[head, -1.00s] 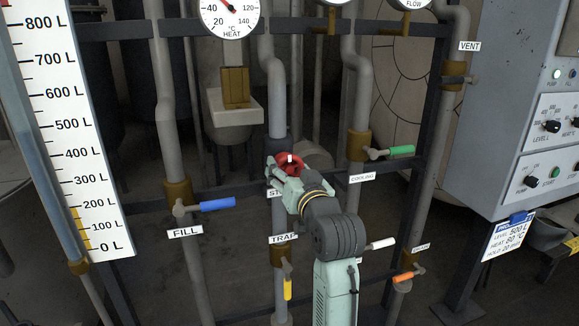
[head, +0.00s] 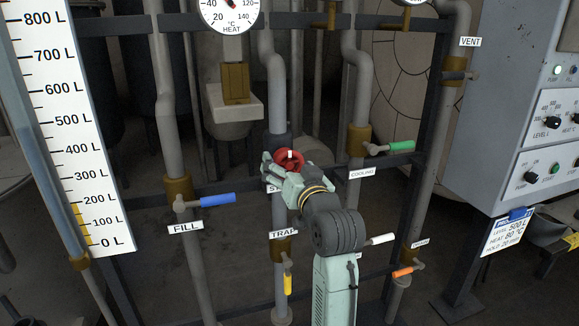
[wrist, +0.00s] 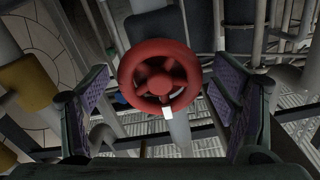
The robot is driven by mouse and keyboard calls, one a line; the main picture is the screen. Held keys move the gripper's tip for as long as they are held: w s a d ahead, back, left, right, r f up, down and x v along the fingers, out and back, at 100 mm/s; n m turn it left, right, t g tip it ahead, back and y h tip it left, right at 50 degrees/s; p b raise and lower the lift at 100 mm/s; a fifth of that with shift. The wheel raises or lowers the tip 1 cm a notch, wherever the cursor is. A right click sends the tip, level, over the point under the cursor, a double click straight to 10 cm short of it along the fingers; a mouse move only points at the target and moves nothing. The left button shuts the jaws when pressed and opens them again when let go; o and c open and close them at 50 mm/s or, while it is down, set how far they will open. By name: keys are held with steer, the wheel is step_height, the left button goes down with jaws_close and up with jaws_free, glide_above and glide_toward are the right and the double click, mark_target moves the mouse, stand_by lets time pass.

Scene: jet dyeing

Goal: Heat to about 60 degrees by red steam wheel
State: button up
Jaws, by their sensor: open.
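The red steam wheel (head: 289,160) sits on the middle pipe, its label half hidden behind my gripper. In the wrist view the red wheel (wrist: 160,75) faces me, with a white mark at its lower rim. My gripper (wrist: 165,105) is open, its two padded fingers spread to the left and right of the wheel and not visibly touching it. In the head view my gripper (head: 282,172) is at the wheel. The HEAT dial (head: 230,12) is cut off at the top edge; its needle is not clearly readable.
A blue FILL handle (head: 217,200) is left of the wheel, a green COOLING handle (head: 401,146) right. The yellow TRAP handle (head: 287,284), a white handle (head: 381,239) and an orange handle (head: 405,272) are lower. A level scale (head: 75,150) stands at left, a control panel (head: 530,120) at right.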

steer(key=v, duration=1.2)
